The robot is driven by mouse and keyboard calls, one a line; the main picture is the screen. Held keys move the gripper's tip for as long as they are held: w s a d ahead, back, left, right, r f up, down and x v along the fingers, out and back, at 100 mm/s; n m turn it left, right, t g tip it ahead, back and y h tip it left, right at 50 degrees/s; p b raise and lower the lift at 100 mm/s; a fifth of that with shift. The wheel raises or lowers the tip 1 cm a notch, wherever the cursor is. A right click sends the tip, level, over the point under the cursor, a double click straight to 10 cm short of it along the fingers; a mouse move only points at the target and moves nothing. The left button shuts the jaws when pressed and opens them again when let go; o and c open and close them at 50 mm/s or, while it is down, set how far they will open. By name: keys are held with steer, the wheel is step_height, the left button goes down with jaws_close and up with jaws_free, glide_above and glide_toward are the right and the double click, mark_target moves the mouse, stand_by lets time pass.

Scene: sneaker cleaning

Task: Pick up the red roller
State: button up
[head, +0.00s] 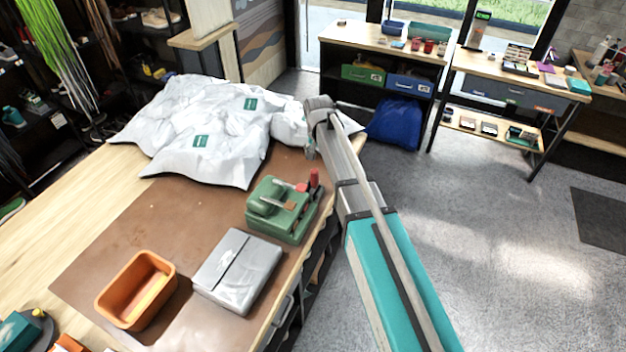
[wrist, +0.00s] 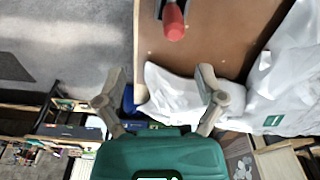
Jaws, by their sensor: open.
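A red handle, which looks like the red roller (head: 314,178), stands upright at the right corner of a green caddy (head: 268,219) on the workbench. In the wrist view a red rounded end (wrist: 174,24) with grey metal beside it shows at the top edge, cut off by the frame. My gripper (wrist: 157,84) is open with nothing between its fingers, and the red end lies beyond the fingertips. In the head view my gripper (head: 310,149) is small and partly hidden by my arm, just behind the caddy.
A grey case (head: 238,268) and an orange bin (head: 137,288) stand in front of the caddy. Crumpled white bags (head: 200,125) fill the back. The floor (head: 480,230) to the right is clear.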

mark_target(315, 176)
steer(key=shift+w+a+r, duration=0.15)
steer(key=shift+w+a, duration=0.15)
steer(key=shift+a, duration=0.15)
steer(key=shift+w+a+r, duration=0.15)
steer(key=shift+w+a, duration=0.1)
steer(key=shift+a, duration=0.2)
steer(key=shift+f, duration=0.2)
steer(key=f+b, duration=0.5)
steer(key=w+f+b, duration=0.1)
steer(key=f+b, duration=0.2)
steer(key=shift+d+f, duration=0.1)
steer(key=shift+f+b, duration=0.1)
steer(key=shift+b, duration=0.2)
steer(key=shift+w+f+b, duration=0.2)
steer(key=shift+f+b, duration=2.3)
jaws_close()
